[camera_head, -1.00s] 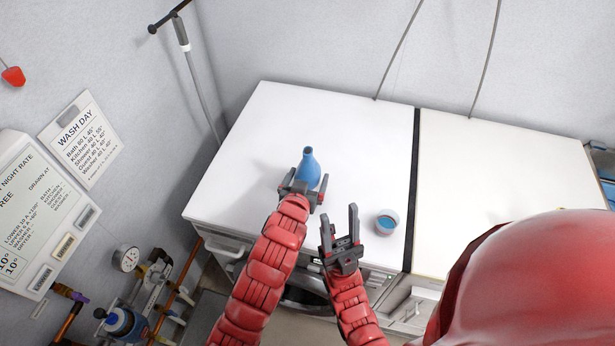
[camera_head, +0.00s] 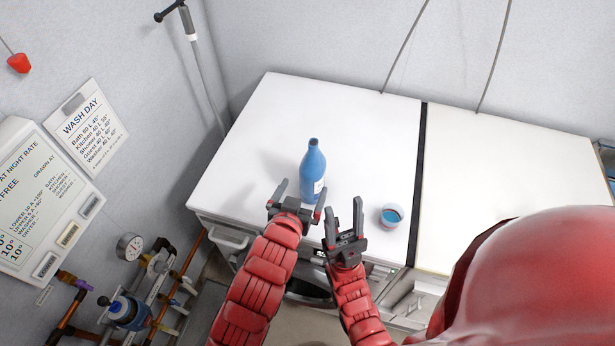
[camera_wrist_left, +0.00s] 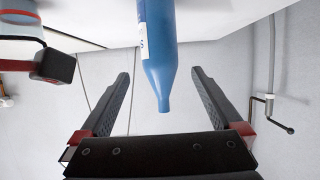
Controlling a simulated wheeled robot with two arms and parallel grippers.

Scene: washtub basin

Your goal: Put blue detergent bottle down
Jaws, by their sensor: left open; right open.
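The blue detergent bottle (camera_head: 313,172) stands upright on the white machine top (camera_head: 350,125), with a white label low on its side. My left gripper (camera_head: 296,191) is open just in front of the bottle, and its fingers are clear of it. In the left wrist view the bottle (camera_wrist_left: 158,60) appears upside down, beyond the two spread fingers of the left gripper (camera_wrist_left: 165,85). My right gripper (camera_head: 342,217) is open and empty, to the right of the left one, near the front edge of the machine.
A small cup of blue liquid (camera_head: 391,215) stands on the machine top, right of my right gripper. A dark gap (camera_head: 418,180) separates this machine from the white one on the right (camera_head: 500,190). The machine top behind the bottle is clear.

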